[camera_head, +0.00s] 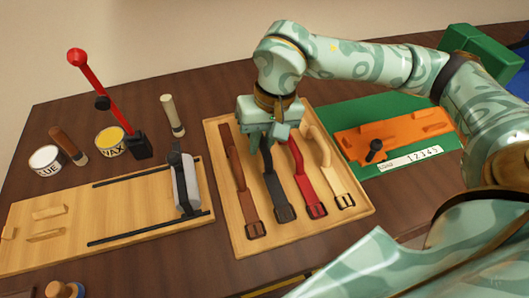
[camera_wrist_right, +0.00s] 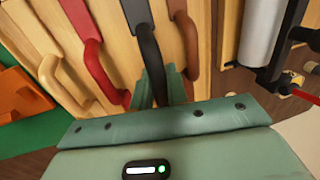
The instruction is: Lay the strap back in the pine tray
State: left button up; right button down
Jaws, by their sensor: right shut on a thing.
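The pine tray (camera_head: 355,212) stands in the middle of the table with four-sided raised rims. Brown (camera_head: 240,185), black (camera_head: 276,186), red (camera_head: 304,180) and cream (camera_head: 330,165) straps show side by side over it, each with a buckle at the near end. My right gripper (camera_head: 269,140) is over the tray's far half, shut on the black strap. In the right wrist view its fingers (camera_wrist_right: 155,82) close on the raised, arched part of the black strap (camera_wrist_right: 145,40). The gripper hides the strap's far end, so I cannot tell whether it touches the tray floor there. My left gripper is not in view.
Left of the tray is a wooden board (camera_head: 110,215) with dark rails and a grey roller (camera_head: 185,183). A red-handled lever (camera_head: 105,95), glue tin (camera_head: 46,158) and wax tin (camera_head: 110,140) stand behind. An orange block (camera_head: 395,135) lies on a green mat (camera_head: 365,105) at right.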

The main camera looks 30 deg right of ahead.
jog(key=shift+d+f, duration=0.25)
jog(key=shift+f, duration=0.15)
jog(key=f, duration=0.1)
jog(key=f+b, duration=0.1)
jog(key=f, duration=0.1)
jog(key=shift+d, duration=0.3)
jog(key=shift+w+f+b, duration=0.1)
jog(key=shift+f+b, duration=0.2)
jog(key=shift+f, duration=0.05)
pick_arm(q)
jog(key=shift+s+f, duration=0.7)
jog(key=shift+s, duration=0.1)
pick_arm(e)
jog(key=shift+r, duration=0.1)
jog(key=c, duration=1.4)
grip_release()
